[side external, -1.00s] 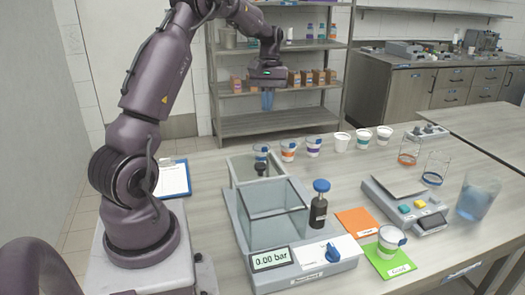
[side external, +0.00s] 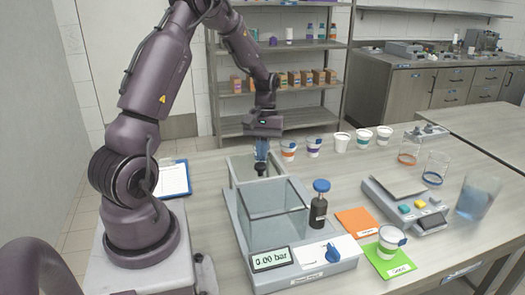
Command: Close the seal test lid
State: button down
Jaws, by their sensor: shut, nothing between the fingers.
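The seal tester (side external: 345,259) stands on the table with a clear, open-topped chamber (side external: 272,225); its display reads 0.00 bar. Its clear lid (side external: 237,172) stands raised at the chamber's back edge. A dark knob (side external: 261,169) is on the lid. The chamber looks empty. My gripper (side external: 262,158) is shut, pointing down, with its fingertips just above the knob; I cannot tell whether they touch it. The fingers hide part of the lid's top edge and a cup behind.
A dark bottle with a blue cap (side external: 319,208) stands at the chamber's right. Cups (side external: 342,142) line the table behind. An orange card (side external: 357,222), a cup on a green card (side external: 391,239) and a sealing device (side external: 405,205) are at right. A clipboard (side external: 174,178) lies left.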

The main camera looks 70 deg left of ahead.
dwell(0.3)
jog(key=d, duration=1.3)
jog(key=shift+a, duration=0.15)
jog(key=w+a+r, duration=0.3)
jog(key=a+r, duration=0.3)
jog(key=r, duration=0.4)
jog(key=shift+r, duration=0.15)
jog(key=s+d+r+m+t+y, duration=0.1)
jog(key=s+d+r+m+t, duration=0.2)
jog(key=s+d+m, duration=0.3)
jog(key=s+d+r+m+t+y, duration=0.2)
jog(key=s+d+r+m+t, duration=0.2)
jog(key=d, duration=0.5)
jog(key=s+r+m, duration=0.1)
jog(key=s+m, duration=0.1)
jog(key=shift+d+r+m, duration=0.3)
jog(key=shift+d+r, duration=0.05)
jog(key=shift+d, duration=0.05)
